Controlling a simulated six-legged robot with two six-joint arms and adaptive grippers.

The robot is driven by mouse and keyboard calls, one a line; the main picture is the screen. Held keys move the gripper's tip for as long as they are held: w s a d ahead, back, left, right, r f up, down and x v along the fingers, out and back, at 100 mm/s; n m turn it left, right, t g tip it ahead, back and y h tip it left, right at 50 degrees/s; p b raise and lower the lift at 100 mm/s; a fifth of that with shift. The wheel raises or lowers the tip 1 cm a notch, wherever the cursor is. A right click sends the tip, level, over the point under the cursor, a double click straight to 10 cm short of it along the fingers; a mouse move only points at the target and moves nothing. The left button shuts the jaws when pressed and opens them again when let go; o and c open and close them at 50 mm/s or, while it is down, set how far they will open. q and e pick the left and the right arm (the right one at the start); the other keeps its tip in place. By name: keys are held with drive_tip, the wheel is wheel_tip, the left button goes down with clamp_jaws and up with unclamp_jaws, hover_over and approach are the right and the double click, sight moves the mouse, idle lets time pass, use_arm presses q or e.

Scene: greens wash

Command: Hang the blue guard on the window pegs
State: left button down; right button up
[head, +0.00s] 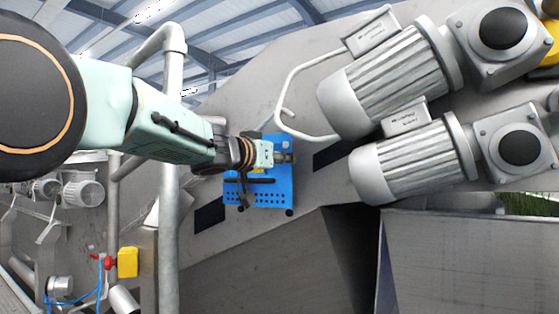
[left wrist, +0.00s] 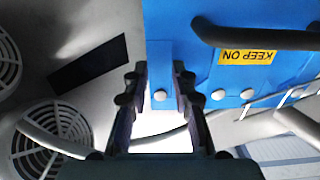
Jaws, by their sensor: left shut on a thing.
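The blue guard (head: 272,192) is a flat plate with rows of small holes along its lower part in the head view, lying against the sloping grey machine wall. My left gripper (head: 284,158) is in front of its upper part and hides some of it. In the left wrist view the gripper (left wrist: 160,82) is shut on a narrow blue tab of the guard (left wrist: 178,35). A dark handle and a yellow KEEP ON label, upside down, show on the guard there. Round bolt heads show near its edge. I cannot tell whether the guard sits on the window pegs. My right gripper is not in view.
Two large grey motors (head: 395,82) (head: 415,155) stand out right of the guard, with a bent pale pipe (head: 283,92) close above it. A vertical pipe (head: 170,200) stands left. Dark slots (head: 209,215) (head: 333,152) show either side of the guard.

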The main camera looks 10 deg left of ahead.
use_arm(q)
drive_tip(key=shift+w+d, duration=0.2)
drive_tip(key=shift+w, duration=0.65)
drive_tip(key=shift+w+d+f, duration=0.1)
drive_tip(key=shift+w+d, duration=0.15)
drive_tip(key=shift+w, duration=0.6)
drive_tip(key=shift+s, duration=0.15)
idle(0.5)
